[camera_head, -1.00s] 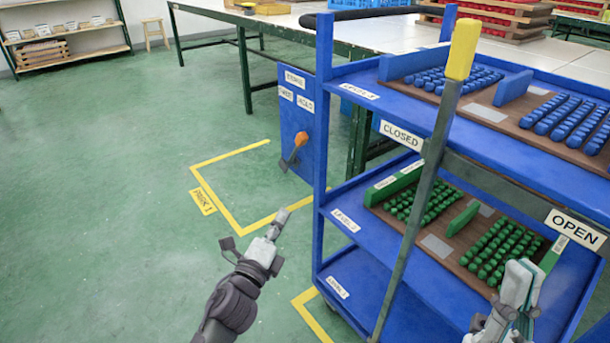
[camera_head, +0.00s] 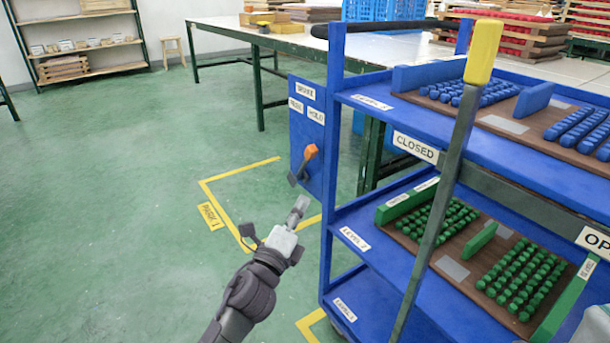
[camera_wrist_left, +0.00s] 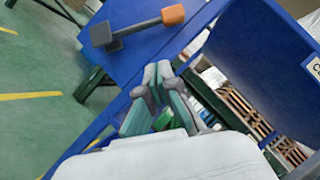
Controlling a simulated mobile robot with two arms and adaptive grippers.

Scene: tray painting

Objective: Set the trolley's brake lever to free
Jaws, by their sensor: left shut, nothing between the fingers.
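The brake lever (camera_head: 304,163) is a grey bar with an orange knob on the trolley's blue side panel (camera_head: 298,135). Its orange end points up and right, under the HOLD label (camera_head: 316,115); the FREE label (camera_head: 296,104) is to the left. My left gripper (camera_head: 302,201) is shut and empty, below the lever in the head view and apart from it. In the left wrist view the lever (camera_wrist_left: 140,25) crosses the panel beyond the fingertips (camera_wrist_left: 158,72). Only a pale piece of my right gripper shows at the bottom right corner; its fingers are hidden.
The blue trolley (camera_head: 327,190) carries blue and green pieces on brown trays. A long lever with a yellow grip (camera_head: 484,50) stands before its shelves, between CLOSED and OPEN labels. A table (camera_head: 225,27) stands behind. Green floor at left is clear.

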